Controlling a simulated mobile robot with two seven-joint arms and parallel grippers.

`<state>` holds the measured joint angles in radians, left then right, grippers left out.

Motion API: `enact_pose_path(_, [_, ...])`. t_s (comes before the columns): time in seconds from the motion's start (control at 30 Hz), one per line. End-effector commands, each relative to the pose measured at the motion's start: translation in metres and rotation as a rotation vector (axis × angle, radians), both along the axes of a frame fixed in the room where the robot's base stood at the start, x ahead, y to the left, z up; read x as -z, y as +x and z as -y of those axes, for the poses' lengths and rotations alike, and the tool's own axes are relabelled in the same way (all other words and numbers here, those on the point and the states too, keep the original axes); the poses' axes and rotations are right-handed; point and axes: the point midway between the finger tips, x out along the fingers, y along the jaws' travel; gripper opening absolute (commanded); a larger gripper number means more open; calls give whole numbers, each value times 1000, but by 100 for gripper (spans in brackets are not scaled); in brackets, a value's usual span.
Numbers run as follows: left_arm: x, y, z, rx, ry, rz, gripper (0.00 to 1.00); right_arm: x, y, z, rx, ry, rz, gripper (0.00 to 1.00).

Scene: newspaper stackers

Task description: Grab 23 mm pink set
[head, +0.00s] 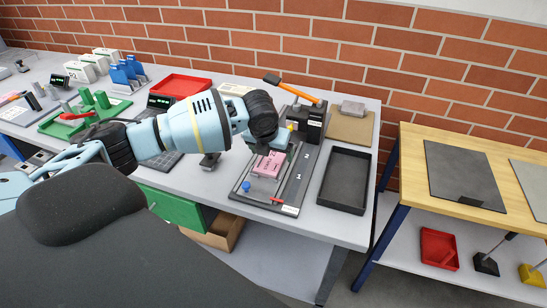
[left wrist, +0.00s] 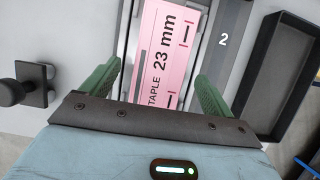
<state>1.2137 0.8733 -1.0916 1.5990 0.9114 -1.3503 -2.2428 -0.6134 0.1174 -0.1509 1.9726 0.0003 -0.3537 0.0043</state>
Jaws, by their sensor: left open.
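The pink set (head: 266,165) lies on a grey fixture plate (head: 289,209) on the white bench. In the left wrist view the pink set (left wrist: 160,30) shows the words "STAPLE 23 mm" and black marks. My left gripper (head: 268,146) is over the far end of the pink set, pointing down. In the left wrist view its two green fingers (left wrist: 158,75) are apart, one on each side of the pink set. I cannot tell whether they touch it. The gripper body hides the near part of the set there. My right gripper is not in view.
A black tray (head: 345,180) stands right of the fixture. A stapler with an orange handle (head: 292,90) stands behind it. A red tray (head: 180,86) and green pegged board (head: 85,115) are to the left. A wooden table (head: 480,180) is at the right.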

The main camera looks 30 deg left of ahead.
Motion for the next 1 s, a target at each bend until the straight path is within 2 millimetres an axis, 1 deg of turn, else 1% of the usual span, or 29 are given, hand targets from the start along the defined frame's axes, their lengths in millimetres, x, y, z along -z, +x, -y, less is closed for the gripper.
enact_pose_path(0.03, [7, 2, 0, 0, -1, -2, 87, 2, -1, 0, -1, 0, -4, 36])
enact_pose_path(0.13, [13, 5, -1, 0, -1, -1, 87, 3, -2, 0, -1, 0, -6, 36])
enact_pose_path(0.37, [13, 5, -1, 0, -1, 1, 87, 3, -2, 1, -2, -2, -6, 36])
enact_pose_path(0.4, [13, 5, -1, 0, -1, 1, 86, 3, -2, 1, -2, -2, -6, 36])
enact_pose_path(0.8, [13, 6, -1, 1, -1, 2, 34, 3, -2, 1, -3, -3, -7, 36])
enact_pose_path(0.83, [13, 6, -1, 1, -1, 2, 32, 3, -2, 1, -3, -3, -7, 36])
enact_pose_path(1.0, [12, 6, -1, 1, -1, 2, 32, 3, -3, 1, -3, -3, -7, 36])
